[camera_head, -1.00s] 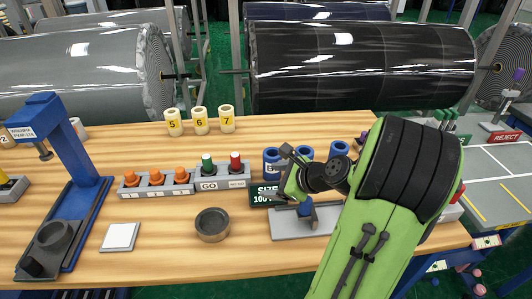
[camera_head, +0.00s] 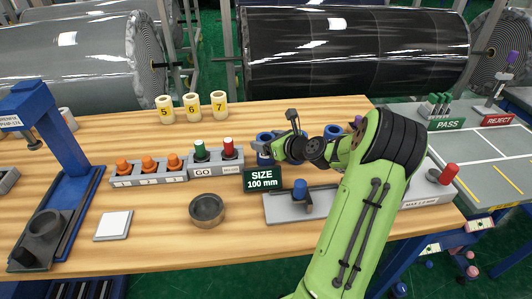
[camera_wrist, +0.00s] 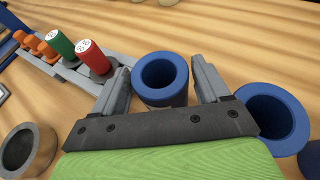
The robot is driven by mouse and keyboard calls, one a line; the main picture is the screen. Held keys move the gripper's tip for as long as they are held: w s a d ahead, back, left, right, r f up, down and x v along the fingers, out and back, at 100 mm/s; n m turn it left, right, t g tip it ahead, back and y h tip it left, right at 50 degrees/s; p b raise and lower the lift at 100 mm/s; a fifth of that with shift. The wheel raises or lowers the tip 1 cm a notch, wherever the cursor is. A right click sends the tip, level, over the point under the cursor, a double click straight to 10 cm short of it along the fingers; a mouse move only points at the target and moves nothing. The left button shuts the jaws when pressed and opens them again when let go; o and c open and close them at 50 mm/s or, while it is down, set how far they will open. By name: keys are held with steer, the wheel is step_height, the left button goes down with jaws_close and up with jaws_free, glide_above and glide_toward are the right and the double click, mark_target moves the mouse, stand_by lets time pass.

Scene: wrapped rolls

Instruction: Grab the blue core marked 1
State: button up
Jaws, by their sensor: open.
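Several blue cores stand in a group behind the black size sign. In the wrist view one upright blue core (camera_wrist: 160,78) sits between the finger tips of my gripper (camera_wrist: 162,68). Another blue core (camera_wrist: 272,118) stands to its right, outside the right finger. My gripper is open, with a finger on either side of the first core and nothing clamped. In the head view my gripper (camera_head: 288,143) is beside the leftmost blue core (camera_head: 264,148) and partly hides the group. I cannot read any number on the blue cores.
A holder with orange, green and red plugs (camera_head: 178,168) stands left of the cores. The size sign (camera_head: 262,180) and a grey fixture with a blue post (camera_head: 300,190) are in front. Yellow cores (camera_head: 192,107) stand behind. A dark ring (camera_head: 207,210) lies nearer the front.

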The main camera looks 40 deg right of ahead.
steer(key=shift+x, duration=0.85)
steer(key=shift+s, duration=0.1)
steer(key=shift+c, duration=0.2)
steer(key=c, duration=0.8)
